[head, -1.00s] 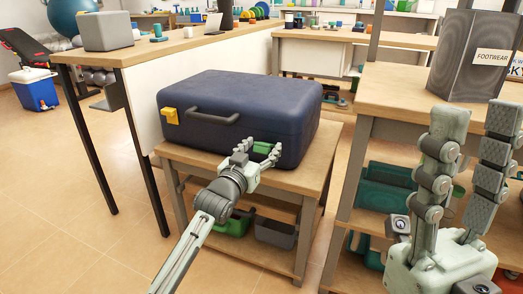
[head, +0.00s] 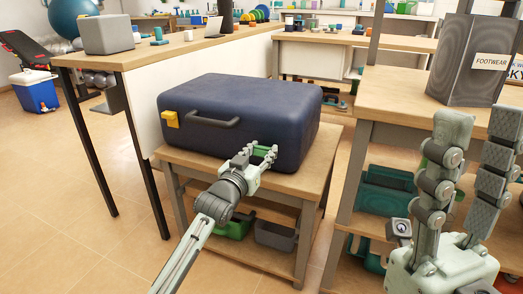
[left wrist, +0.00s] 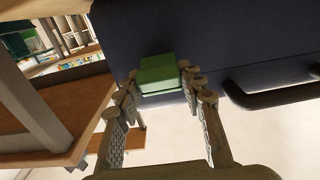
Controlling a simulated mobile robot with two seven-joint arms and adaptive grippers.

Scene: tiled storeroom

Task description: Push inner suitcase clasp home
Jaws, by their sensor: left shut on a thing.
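A dark blue suitcase (head: 240,112) lies flat on a low wooden table, its handle (head: 213,121) on the front side. A yellow clasp (head: 170,118) sits at the front left. A green clasp (left wrist: 158,73) sits on the front side, right of the handle in the head view; there my fingers partly cover it. My left gripper (head: 261,154) is shut on the green clasp, with a finger on each side of it in the left wrist view (left wrist: 160,90). My right gripper (head: 480,135) is open and empty at the right, away from the suitcase.
The low table (head: 315,180) has bare top around the suitcase, with bins (head: 275,235) on its shelf. A bench (head: 380,100) with a grey footwear box (head: 465,65) stands at the right. A taller counter (head: 160,48) runs behind at the left.

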